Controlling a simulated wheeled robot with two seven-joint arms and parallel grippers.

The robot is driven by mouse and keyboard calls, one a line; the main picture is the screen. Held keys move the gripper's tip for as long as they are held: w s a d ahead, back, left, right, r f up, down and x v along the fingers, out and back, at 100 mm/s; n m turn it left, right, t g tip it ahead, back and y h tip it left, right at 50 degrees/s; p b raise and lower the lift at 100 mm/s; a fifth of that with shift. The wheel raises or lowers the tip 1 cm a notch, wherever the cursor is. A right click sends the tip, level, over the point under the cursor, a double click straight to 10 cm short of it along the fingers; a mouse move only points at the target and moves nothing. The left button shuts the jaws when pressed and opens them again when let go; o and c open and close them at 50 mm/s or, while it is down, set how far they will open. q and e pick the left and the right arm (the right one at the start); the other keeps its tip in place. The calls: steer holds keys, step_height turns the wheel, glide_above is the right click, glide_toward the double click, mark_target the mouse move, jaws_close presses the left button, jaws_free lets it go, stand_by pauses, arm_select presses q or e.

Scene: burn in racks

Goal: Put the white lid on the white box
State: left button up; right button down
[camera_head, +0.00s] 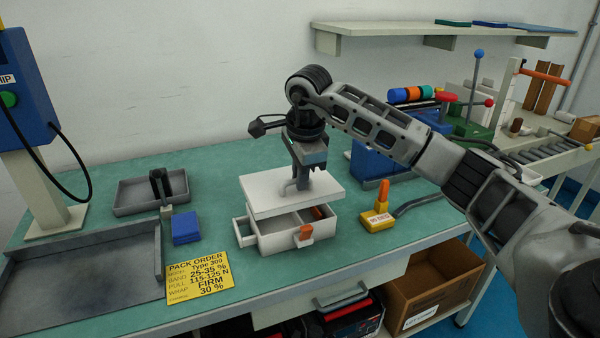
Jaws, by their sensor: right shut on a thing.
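My right gripper (300,182) comes in from the right and points down. It is shut on the white lid (320,194), gripping it near the middle of its top. The lid is held roughly level just above the white box (281,242), a little apart from its rim at the front. The box stands upright on the green table, with its front compartments showing and its back hidden under the lid. An orange piece (305,232) is at the box's front wall, and another orange-brown item shows inside at the right. My left gripper is not in view.
A yellow sign (198,275) lies front left of the box, near a blue block (186,228) and a grey tray (140,193). A yellow and orange device (379,216) stands right of the box. A large dark tray (80,278) fills the table's left.

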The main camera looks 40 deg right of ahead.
mark_target(301, 193)
steer(key=b+x, duration=0.1)
steer(key=x, duration=0.1)
steer(key=s+b+x, duration=0.1)
steer(key=x, duration=0.1)
steer(key=shift+w+a+f, duration=0.1)
steer(key=shift+f, duration=0.05)
steer(key=shift+s+b+x, duration=0.2)
steer(key=shift+b+x, duration=0.55)
steer(key=shift+x, duration=0.2)
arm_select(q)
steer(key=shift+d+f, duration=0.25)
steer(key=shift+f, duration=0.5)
arm_select(e)
steer(key=shift+f, duration=0.15)
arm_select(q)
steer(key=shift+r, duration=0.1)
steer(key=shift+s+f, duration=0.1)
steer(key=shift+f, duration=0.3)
arm_select(e)
steer(key=shift+f, duration=0.35)
steer(key=c, duration=1.4)
jaws_free()
